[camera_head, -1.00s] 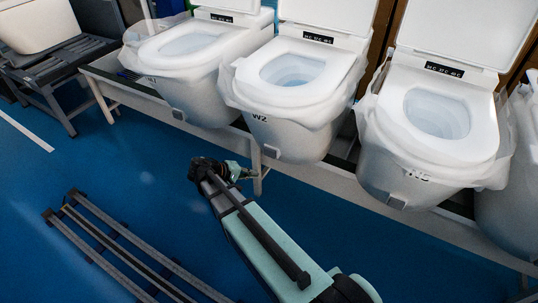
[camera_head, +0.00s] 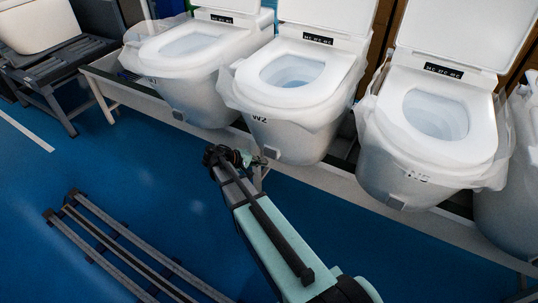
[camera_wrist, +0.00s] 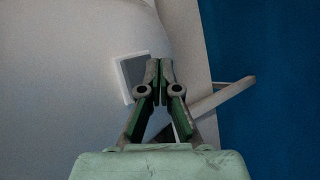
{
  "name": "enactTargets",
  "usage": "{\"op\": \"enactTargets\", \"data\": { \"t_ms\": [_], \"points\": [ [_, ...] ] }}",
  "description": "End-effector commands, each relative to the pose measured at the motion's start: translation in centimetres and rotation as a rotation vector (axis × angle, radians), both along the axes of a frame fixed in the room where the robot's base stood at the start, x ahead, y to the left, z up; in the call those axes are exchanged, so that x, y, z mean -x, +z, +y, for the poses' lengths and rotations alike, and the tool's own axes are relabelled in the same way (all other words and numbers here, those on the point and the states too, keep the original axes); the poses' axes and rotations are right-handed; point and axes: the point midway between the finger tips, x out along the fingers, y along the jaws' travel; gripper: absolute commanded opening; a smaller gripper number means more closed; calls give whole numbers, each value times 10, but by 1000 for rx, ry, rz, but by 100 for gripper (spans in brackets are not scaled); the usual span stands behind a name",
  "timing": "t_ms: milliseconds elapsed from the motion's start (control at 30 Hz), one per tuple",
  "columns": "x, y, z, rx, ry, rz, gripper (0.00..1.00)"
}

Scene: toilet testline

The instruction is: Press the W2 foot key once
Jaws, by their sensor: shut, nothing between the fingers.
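The toilet marked W2 (camera_head: 294,125) stands in the middle of the row in the head view. Its foot key (camera_head: 271,152) is a small grey square low on the front of the bowl. In the wrist view the key (camera_wrist: 132,76) is a dark square with a pale border, just left of my fingertips. My gripper (camera_wrist: 159,66) is shut and empty, its tips overlapping the key's right edge in the picture. In the head view my gripper (camera_head: 262,160) is just below and left of the key. I cannot tell whether it touches the key.
Other toilets stand close on both sides, the left one (camera_head: 190,85) and the one marked W3 (camera_head: 425,150). They sit on a pale bench frame (camera_head: 340,178), with a leg near my gripper. Dark rails (camera_head: 125,245) lie on the clear blue floor.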

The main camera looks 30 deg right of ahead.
Motion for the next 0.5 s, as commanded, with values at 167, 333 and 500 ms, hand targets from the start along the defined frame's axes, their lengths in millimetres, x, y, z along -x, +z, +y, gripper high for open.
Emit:
{"op": "enactTargets", "data": {
  "t_ms": [167,333,500],
  "points": [
    [-6,0,-10,0,-2,1,0],
    [-7,0,-12,0,0,1,0],
    [-7,0,-12,0,0,1,0]
  ]
}}
